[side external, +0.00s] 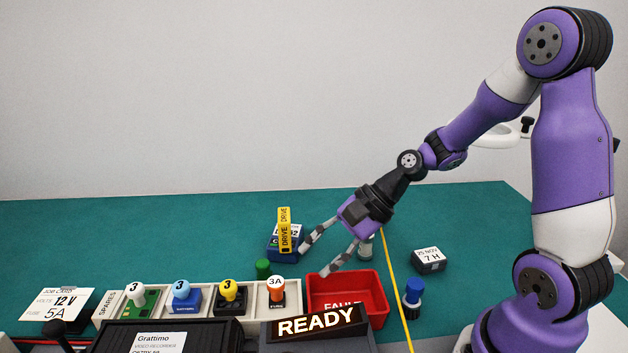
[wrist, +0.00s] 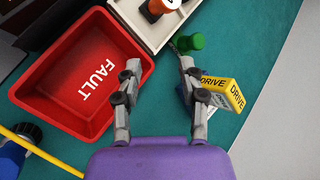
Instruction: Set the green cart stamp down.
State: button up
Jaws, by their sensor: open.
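The green stamp (side external: 263,268) is on the teal mat, just behind the parts tray and in front of the blue unit with the yellow DRIVE tag. In the wrist view the green stamp (wrist: 190,42) shows just beyond the tip of the right-hand finger, beside the tray's edge. My gripper (side external: 316,258) is open, with its fingers spread and nothing between them. It is to the right of the stamp, above the mat and near the red bin. In the wrist view my gripper (wrist: 160,66) has bare mat and the bin's edge between its fingers.
The red FAULT bin (side external: 373,298) stands beside the spares tray (side external: 257,300), which holds several knobbed parts. The DRIVE-tagged unit (side external: 283,240) stands behind. A blue-capped stamp (side external: 413,290) and a date block (side external: 430,260) are right of the yellow line. The back mat is clear.

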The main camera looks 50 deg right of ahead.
aim_at(267, 262)
jog(key=w+m+t, duration=0.1)
jog(key=m, duration=0.2)
jog(key=d+f+m+t+y, duration=0.1)
jog(key=m, duration=0.2)
jog(key=w+m+t+y, duration=0.1)
jog(key=m, duration=0.2)
jog(key=shift+w+d+f, duration=0.2)
jog(key=shift+w+d, duration=0.1)
jog(key=shift+d, duration=0.1)
jog(key=shift+w+d+m+t, duration=0.2)
jog(key=shift+m+t, duration=0.2)
jog(key=shift+m, duration=0.4)
jog(key=shift+w+f+m, duration=0.1)
jog(key=shift+w+m, duration=0.1)
jog(key=shift+m, duration=0.1)
jog(key=x, duration=1)
jog(key=shift+a+r, duration=0.3)
jog(key=shift+r, duration=0.1)
grip_shut()
